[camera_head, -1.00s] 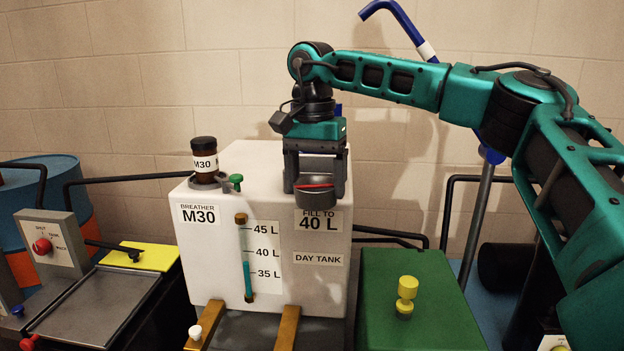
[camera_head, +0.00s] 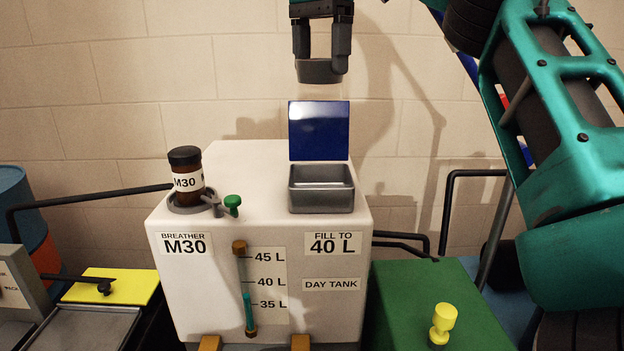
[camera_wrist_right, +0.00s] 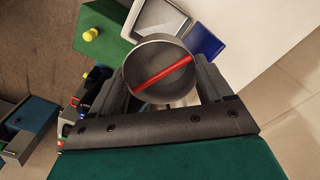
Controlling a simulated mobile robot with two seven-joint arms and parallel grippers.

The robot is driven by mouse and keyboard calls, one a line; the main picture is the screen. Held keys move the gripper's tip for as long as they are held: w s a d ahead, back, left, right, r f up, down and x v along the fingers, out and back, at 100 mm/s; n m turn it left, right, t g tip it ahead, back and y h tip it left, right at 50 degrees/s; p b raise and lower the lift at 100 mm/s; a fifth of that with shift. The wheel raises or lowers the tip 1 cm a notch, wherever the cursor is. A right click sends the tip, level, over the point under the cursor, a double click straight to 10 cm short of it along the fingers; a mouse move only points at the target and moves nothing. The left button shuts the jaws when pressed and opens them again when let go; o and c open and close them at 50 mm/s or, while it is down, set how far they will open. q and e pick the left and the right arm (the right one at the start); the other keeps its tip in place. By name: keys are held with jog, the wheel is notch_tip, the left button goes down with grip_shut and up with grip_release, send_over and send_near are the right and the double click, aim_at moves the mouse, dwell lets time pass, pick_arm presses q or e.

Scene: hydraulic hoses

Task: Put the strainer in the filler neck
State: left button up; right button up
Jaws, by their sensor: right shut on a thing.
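The strainer (camera_head: 320,72) is a grey round cup; the right wrist view shows its open top with a red bar across it (camera_wrist_right: 162,72). My right gripper (camera_head: 321,52) is shut on it, one finger on each side, and holds it in the air. The filler neck (camera_head: 321,198) is a grey rectangular box on top of the white day tank (camera_head: 250,165). Its blue lid (camera_head: 318,130) stands open at the back. In the head view the strainer shows above the lid, apart from the neck. The neck also shows in the right wrist view (camera_wrist_right: 132,22), partly hidden by the strainer. My left gripper is not in view.
A brown M30 breather jar (camera_head: 186,178) and a green valve knob (camera_head: 232,202) are on the tank's top left. A green box (camera_head: 420,295) with a yellow knob (camera_head: 443,322) stands to the right. Dark pipes (camera_head: 445,210) run beside the tank.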

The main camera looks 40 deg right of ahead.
jog(key=shift+s+f, duration=0.15)
jog(key=shift+f, duration=9.45)
jog(key=shift+f, duration=0.55)
jog(key=o, duration=1)
jog(key=shift+c, duration=0.2)
